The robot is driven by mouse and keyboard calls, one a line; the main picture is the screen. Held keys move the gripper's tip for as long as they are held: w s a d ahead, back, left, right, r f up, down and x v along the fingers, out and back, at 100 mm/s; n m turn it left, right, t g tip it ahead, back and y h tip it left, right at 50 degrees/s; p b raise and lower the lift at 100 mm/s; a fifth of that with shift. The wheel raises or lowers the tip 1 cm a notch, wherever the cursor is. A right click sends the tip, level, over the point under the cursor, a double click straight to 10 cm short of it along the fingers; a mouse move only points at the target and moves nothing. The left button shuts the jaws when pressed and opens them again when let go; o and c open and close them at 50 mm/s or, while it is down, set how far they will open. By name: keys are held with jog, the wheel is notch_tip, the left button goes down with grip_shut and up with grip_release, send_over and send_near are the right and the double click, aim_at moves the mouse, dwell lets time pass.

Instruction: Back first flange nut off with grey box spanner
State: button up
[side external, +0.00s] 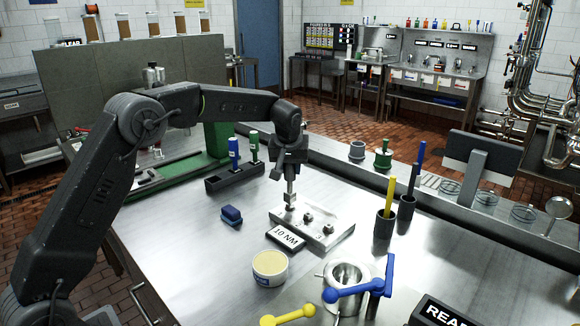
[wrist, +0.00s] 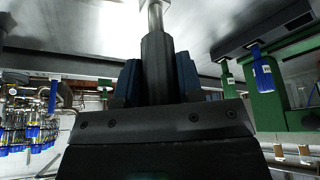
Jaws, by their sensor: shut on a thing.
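My gripper (side external: 290,168) points down above a metal flange plate (side external: 335,234) on the bench. It is shut on the grey box spanner, whose dark grey handle (wrist: 157,65) stands between the blue-padded fingers in the wrist view. The spanner's bright shaft (side external: 291,188) hangs upright below the fingers. Its lower end is at the plate's far-left nut position and hides any nut there; I cannot tell how far it is seated. Two other nuts show on the plate, a middle one (side external: 308,216) and a nearer one (side external: 328,229). A label reading "WN 01" (side external: 286,238) lies at the plate's front edge.
A dark rack (side external: 222,184) holds a blue-handled tool (side external: 233,149) and a green-handled tool (side external: 254,142) behind left. A blue block (side external: 231,215), a tan-filled tub (side external: 270,268) and a metal pot with a blue lever (side external: 345,292) stand nearby. Dark pen cups (side external: 384,226) stand to the right.

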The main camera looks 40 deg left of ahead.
jog(key=shift+f, duration=1.1)
dwell(0.5)
jog(key=shift+n+g+y, duration=0.5)
jog(key=shift+n, duration=1.2)
jog(key=shift+n, duration=0.5)
jog(key=shift+n+g+y, duration=0.3)
jog(key=shift+n+g, duration=0.3)
jog(key=shift+n, duration=0.6)
